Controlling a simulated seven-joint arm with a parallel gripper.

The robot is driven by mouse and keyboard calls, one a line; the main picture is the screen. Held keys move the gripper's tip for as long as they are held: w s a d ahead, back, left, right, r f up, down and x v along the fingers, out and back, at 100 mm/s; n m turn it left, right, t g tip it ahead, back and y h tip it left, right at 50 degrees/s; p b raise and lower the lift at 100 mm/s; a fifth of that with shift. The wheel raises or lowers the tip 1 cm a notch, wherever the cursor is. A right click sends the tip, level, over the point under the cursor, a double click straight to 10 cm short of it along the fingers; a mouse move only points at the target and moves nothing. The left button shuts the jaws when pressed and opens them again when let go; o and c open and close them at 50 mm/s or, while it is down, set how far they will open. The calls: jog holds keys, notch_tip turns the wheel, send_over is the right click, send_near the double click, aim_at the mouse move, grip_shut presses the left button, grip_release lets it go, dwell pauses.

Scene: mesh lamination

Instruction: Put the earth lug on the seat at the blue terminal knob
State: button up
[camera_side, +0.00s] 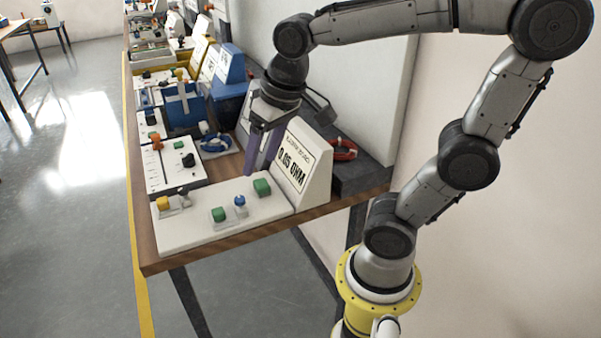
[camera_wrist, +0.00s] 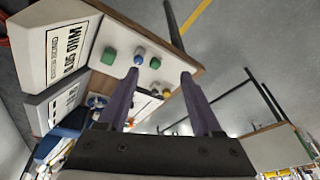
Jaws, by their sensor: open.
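The blue terminal knob (camera_side: 239,201) stands on the white panel at the bench's near end, between two green blocks. A small pale piece sits just below it. The knob also shows in the wrist view (camera_wrist: 138,59), beyond my fingers. A yellow block (camera_side: 163,203) with a small grey piece (camera_side: 183,202) beside it is at the panel's left. I cannot tell for certain which small piece is the earth lug. My gripper (camera_side: 257,170) points down above the panel's back part, purple fingers apart. In the wrist view my gripper (camera_wrist: 158,76) has nothing visible between its fingertips.
The upright 0.05 OHM box (camera_side: 308,172) stands close right of my gripper. A white unit with an orange slider (camera_side: 156,143), a blue cable coil (camera_side: 215,143) and a red coil (camera_side: 342,149) lie behind. The panel's front is near the bench edge (camera_side: 220,239).

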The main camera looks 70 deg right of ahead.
jog(key=s+a+f+n+t, duration=0.1)
jog(key=s+n+t, duration=0.1)
jog(key=s, duration=0.6)
jog(key=shift+f+n, duration=0.4)
jog(key=shift+n, duration=0.2)
jog(key=shift+c, duration=0.3)
dwell(0.6)
